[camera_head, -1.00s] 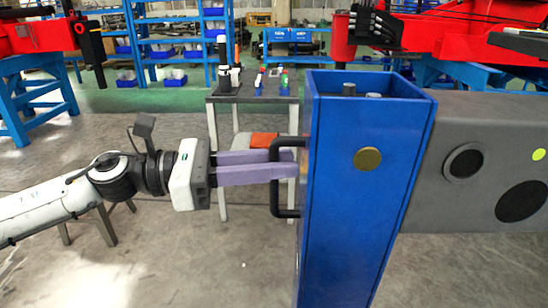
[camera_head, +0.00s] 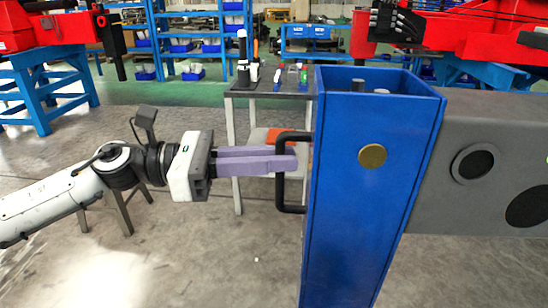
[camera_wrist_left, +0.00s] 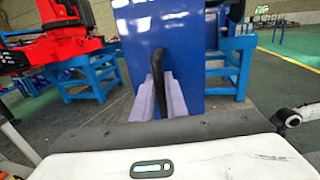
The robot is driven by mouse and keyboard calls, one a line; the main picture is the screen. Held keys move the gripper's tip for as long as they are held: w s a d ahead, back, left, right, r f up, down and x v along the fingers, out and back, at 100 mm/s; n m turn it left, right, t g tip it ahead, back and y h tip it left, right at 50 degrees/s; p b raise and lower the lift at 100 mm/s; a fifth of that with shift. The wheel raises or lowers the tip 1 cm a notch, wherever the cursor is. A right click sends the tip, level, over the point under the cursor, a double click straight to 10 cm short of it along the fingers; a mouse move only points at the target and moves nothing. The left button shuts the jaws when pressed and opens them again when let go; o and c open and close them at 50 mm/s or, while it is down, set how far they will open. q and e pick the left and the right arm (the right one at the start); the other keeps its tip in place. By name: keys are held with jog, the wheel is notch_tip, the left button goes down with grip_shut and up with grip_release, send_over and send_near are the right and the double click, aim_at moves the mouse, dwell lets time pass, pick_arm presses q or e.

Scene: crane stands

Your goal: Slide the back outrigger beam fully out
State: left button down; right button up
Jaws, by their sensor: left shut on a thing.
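The back outrigger beam shows as a grey horizontal beam (camera_head: 440,205) at the right, with dark round discs on its side. A blue upright box-shaped post (camera_head: 350,225) stands at its left end, with a brass-coloured disc on its side. A black D-shaped handle (camera_head: 279,175) is fixed to the post's left face. My left gripper (camera_head: 290,162) comes in from the left with its purple fingers at the handle. In the left wrist view, the fingers (camera_wrist_left: 161,95) are on both sides of the black handle (camera_wrist_left: 159,70), shut on it. My right gripper is not in view.
A small table (camera_head: 262,90) with bottles and tools stands behind the post. Blue stands carry red crane parts (camera_head: 30,32) at the back left and back right. The grey floor (camera_head: 150,265) at the front left is clear.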

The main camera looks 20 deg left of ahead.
pick_arm(q)
jog(key=c, duration=2.2)
grip_release()
jog(key=shift+w, duration=0.15)
jog(key=shift+o, duration=0.8)
jog(key=shift+w+d, duration=0.1)
jog(key=shift+d, duration=0.15)
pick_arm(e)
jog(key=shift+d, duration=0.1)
pick_arm(q)
jog(key=shift+a, duration=0.15)
jog(key=b+v, duration=0.4)
jog(key=v, duration=0.6)
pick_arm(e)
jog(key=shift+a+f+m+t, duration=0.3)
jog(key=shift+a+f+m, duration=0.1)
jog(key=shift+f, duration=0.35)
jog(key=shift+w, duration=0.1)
